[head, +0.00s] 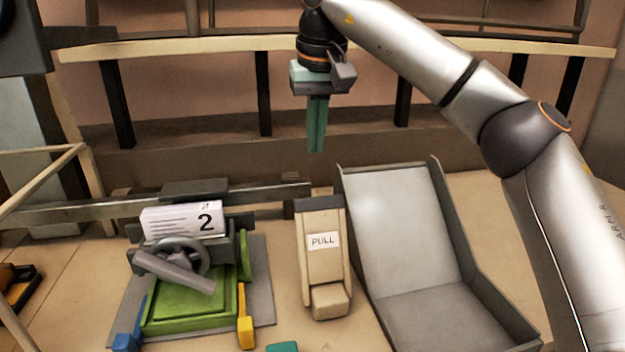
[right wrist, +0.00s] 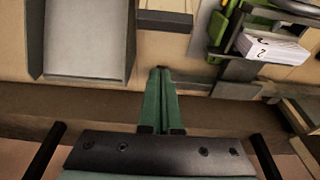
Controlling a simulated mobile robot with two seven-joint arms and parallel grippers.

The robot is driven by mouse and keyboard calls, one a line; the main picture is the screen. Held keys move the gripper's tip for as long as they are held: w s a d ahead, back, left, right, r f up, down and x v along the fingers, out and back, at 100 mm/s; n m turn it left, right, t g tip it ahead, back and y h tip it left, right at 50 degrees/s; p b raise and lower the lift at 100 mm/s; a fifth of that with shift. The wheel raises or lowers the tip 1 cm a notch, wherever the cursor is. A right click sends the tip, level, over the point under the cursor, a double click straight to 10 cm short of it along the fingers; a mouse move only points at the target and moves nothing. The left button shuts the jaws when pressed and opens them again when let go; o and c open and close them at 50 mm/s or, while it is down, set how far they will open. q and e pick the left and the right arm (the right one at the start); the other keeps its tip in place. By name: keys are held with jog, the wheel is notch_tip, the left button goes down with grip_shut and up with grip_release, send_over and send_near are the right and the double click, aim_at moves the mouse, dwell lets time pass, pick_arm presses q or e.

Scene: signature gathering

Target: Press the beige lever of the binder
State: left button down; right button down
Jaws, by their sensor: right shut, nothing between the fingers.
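The beige lever (head: 323,260) with a white "PULL" label stands in the middle of the table in the head view, between the binder and a grey tray. Part of it shows at the top of the right wrist view (right wrist: 165,17). The binder (head: 188,308) is green, with grey metal parts, and has a stack of white sheets (head: 183,222) marked "2" at its back. My right gripper (head: 316,150) is shut and empty, pointing down above and behind the lever, apart from it. Its green fingers also show in the right wrist view (right wrist: 160,72). My left gripper is not in view.
A grey sloped tray (head: 405,225) stands right of the lever. A yellow handle (head: 245,331) and a blue one (head: 127,341) flank the binder's front. A grey rail (head: 90,208) runs behind the binder. A wooden railing (head: 215,44) crosses the back.

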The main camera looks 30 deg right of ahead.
notch_tip(320, 180, down, 8)
jog(key=s, duration=0.1)
jog(key=shift+a+b, duration=0.15)
jog(key=shift+b, duration=0.25)
dwell(0.4)
jog(key=shift+s, duration=0.1)
